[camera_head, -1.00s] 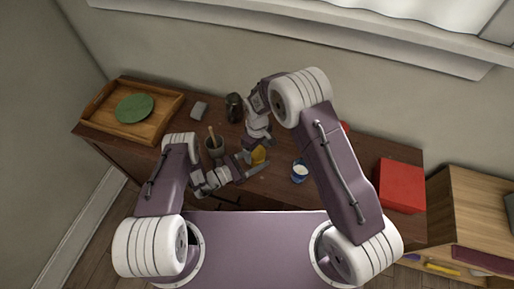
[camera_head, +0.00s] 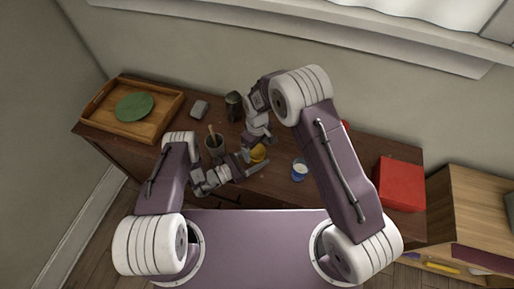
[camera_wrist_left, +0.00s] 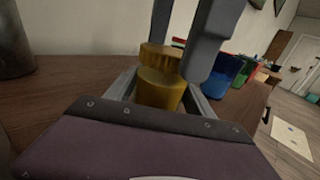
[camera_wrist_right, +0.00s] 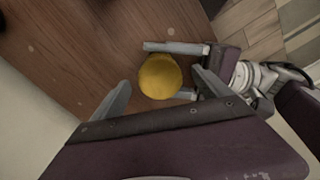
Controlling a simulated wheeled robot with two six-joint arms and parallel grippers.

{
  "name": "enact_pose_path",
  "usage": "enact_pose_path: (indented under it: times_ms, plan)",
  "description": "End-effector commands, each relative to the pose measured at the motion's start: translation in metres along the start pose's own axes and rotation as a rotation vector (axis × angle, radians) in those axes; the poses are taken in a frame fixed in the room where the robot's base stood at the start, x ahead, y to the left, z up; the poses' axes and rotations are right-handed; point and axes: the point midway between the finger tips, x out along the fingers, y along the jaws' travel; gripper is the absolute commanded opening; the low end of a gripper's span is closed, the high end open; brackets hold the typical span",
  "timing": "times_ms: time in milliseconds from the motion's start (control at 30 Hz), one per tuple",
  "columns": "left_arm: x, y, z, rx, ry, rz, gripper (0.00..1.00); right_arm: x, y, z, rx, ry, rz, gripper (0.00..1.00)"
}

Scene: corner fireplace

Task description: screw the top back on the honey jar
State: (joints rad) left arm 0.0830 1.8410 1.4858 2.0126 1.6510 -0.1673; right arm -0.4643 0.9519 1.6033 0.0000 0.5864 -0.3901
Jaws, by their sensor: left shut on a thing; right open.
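The honey jar (camera_wrist_left: 160,92) is amber and upright, low over or on the wooden cabinet top. Its yellow top (camera_wrist_left: 160,57) sits on the jar's mouth; whether the threads are engaged cannot be told. In the right wrist view the top (camera_wrist_right: 160,76) is seen from above and hides the jar. My left gripper (camera_head: 256,163) is shut around the jar's body from the side. My right gripper (camera_head: 262,140) is open just above the top; its fingers show on two sides in the right wrist view, apart from the top.
A wooden tray (camera_head: 88,120) with a green plate (camera_head: 135,106) stands at the left. A utensil cup (camera_head: 215,147), dark jar (camera_head: 234,105), grey block (camera_head: 199,108), blue cup (camera_head: 299,171) and red box (camera_head: 401,185) are on the cabinet (camera_head: 345,175). Bare wood lies right of the blue cup.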

Motion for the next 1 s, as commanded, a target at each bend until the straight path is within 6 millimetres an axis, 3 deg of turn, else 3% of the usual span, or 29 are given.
enact_pose_path:
  times_ms: [500,700,967,1000]
  plan:
    - [0.000,0.000,-0.001,-0.001,0.002,0.000,0.00,-0.102,0.000,-0.001,0.000,0.004,0.002,0.87]
    - [0.000,0.000,-0.001,-0.001,0.002,0.000,0.00,-0.116,0.000,0.000,0.000,0.000,0.000,0.87]
    - [0.000,0.000,-0.001,-0.001,0.002,0.000,0.00,-0.117,0.000,0.000,0.000,0.000,0.000,0.87]
    - [0.000,0.000,-0.001,-0.001,0.002,0.000,0.73,-0.117,0.000,0.000,0.000,0.000,0.000,0.87]
